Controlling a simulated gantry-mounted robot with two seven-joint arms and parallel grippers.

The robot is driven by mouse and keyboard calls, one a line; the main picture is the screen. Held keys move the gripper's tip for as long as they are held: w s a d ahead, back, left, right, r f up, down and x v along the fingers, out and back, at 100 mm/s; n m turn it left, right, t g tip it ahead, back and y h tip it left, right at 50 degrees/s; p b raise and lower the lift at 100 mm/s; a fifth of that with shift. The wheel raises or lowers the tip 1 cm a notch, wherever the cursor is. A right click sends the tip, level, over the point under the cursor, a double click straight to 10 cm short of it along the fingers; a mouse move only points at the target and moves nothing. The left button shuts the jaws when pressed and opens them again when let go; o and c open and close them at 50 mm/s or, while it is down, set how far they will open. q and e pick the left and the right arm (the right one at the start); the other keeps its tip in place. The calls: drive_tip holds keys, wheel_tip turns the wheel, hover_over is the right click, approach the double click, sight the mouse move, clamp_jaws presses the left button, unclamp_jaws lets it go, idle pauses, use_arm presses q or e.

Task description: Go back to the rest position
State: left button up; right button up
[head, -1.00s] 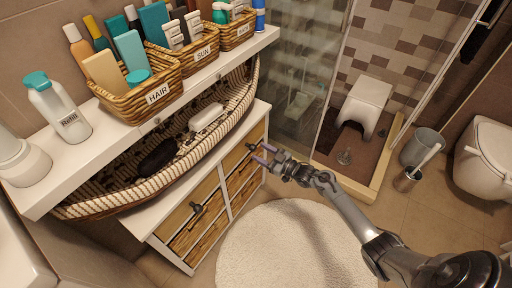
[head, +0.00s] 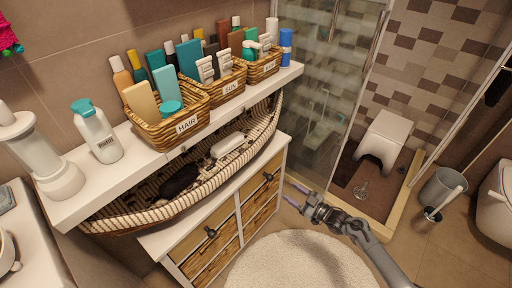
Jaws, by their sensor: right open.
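My right gripper (head: 291,195) is in the head view, in front of the right end of the wicker drawer cabinet (head: 228,205). My left gripper is not in view.
A white shelf (head: 147,158) above the cabinet bears wicker baskets (head: 187,132) of bottles and a white refill bottle (head: 97,131). A round white rug (head: 300,262) lies on the floor. The glass shower, a white stool (head: 383,139) and a grey bin (head: 441,187) are at the right.

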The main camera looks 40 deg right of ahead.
drive_tip(key=s+a+r+g+p, duration=0.3)
drive_tip(key=s+a+r+p, duration=0.3)
drive_tip(key=a+r+p, duration=0.5)
drive_tip(key=s+a+r+g+p, duration=0.3)
drive_tip(key=s+a+r+p, duration=0.45)
drive_tip(key=a+p, duration=0.45)
drive_tip(key=s+r+m+g+h, duration=0.35)
drive_tip(key=s+r+g, duration=0.35)
drive_tip(key=s+r, duration=0.35)
wheel_tip(320, 180, up, 37)
drive_tip(key=s+p, duration=0.1)
drive_tip(key=p, duration=3.7)
drive_tip(key=shift+a+r+g+h, duration=0.15)
drive_tip(key=shift+a+g+h, duration=0.05)
drive_tip(key=shift+g+h, duration=0.2)
